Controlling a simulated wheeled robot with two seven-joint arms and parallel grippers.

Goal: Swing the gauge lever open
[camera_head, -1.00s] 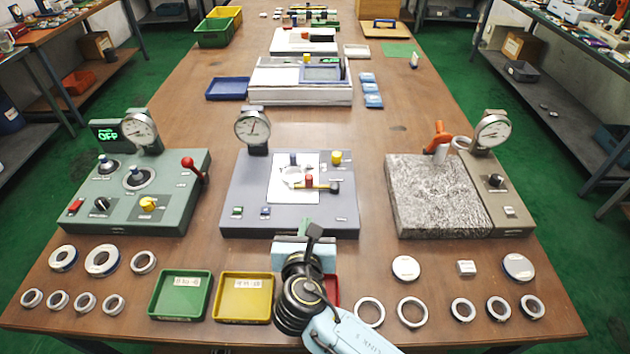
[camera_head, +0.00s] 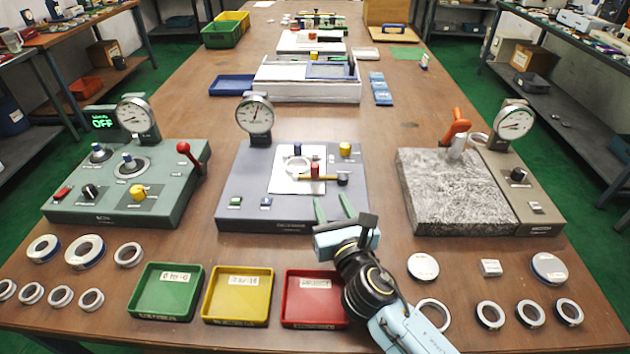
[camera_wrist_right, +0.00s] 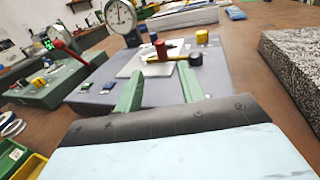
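The middle grey gauge station (camera_head: 238,195) carries a round dial gauge (camera_head: 255,116) and a white plate (camera_head: 283,184). A ring (camera_head: 298,166) lies on the plate. In front of it is a lever (camera_head: 328,178), a brown bar with a red knob (camera_head: 315,168) and a black end (camera_head: 342,179); the lever also shows in the wrist view (camera_wrist_right: 174,58). My right gripper (camera_head: 333,207) is open and empty; its green fingers, seen in the wrist view (camera_wrist_right: 160,92), are apart at the station's front edge, short of the lever. My left gripper is not in view.
A green station (camera_head: 150,205) with a red-knobbed lever (camera_head: 188,155) stands left. A granite block (camera_head: 450,195) with an orange handle (camera_head: 457,127) stands right. Green (camera_head: 138,310), yellow (camera_head: 208,308) and red trays (camera_head: 290,312) and several loose rings line the front edge.

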